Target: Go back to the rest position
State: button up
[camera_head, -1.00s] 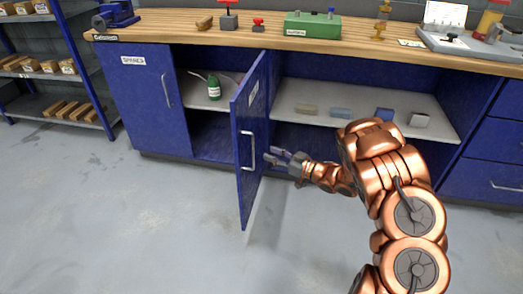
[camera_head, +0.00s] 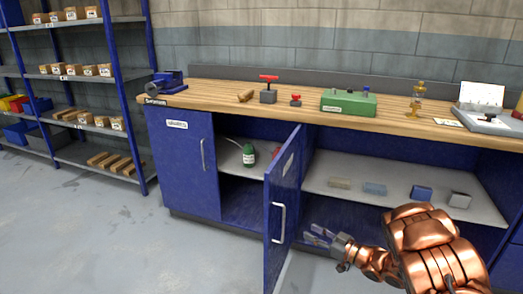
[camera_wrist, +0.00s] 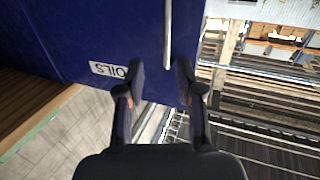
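My gripper (camera_head: 318,236) is just right of the open blue cabinet door (camera_head: 283,205) in the head view, in front of the open compartment. In the wrist view its two dark fingers (camera_wrist: 160,70) are apart, with nothing held between them. The door also shows there (camera_wrist: 100,35), with an OILS label (camera_wrist: 108,70) and its bar handle (camera_wrist: 168,35) beyond the fingertips. In the head view the handle (camera_head: 278,222) is left of the gripper, apart from it. The door stands swung out towards me.
The wooden worktop (camera_head: 225,98) carries a vise (camera_head: 168,82) and a green box (camera_head: 348,102). A storage rack (camera_head: 147,100) stands at left. The floor (camera_head: 120,245) at front left is clear.

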jog(key=w+d+r+m+h, duration=0.1)
jog(key=w+d+r+h, duration=0.1)
jog(key=d+h, duration=0.35)
jog(key=w+d+r+m+h, duration=0.1)
jog(key=w+d+r+h, duration=0.2)
jog(key=d+h, duration=0.25)
jog(key=s+d+r+m+g+h, duration=0.3)
jog(key=s+d+r+m+h, duration=0.15)
jog(key=s+d+r, duration=0.2)
jog(key=s+a+r+m+g+y, duration=0.1)
jog(key=s+a+g, duration=0.3)
jog(key=s+a, duration=0.7)
jog(key=s+a+m+g+y, duration=0.1)
jog(key=s+a+g, duration=0.35)
jog(key=s, duration=1.25)
jog(key=s+a+r+m+g+y, duration=0.1)
jog(key=s+a+g, duration=0.3)
jog(key=s+a, duration=0.75)
jog(key=s+d+r+p, duration=0.1)
jog(key=s+r+p, duration=0.1)
jog(key=r+p, duration=0.8)
jog(key=s+d+r+t+p, duration=0.1)
jog(key=s+d+r+p, duration=0.1)
jog(key=r+p, duration=0.9)
jog(key=shift+s+r, duration=0.35)
jog(key=shift+r, duration=0.25)
jog(key=shift+f+n, duration=0.1)
jog(key=shift+n, duration=0.15)
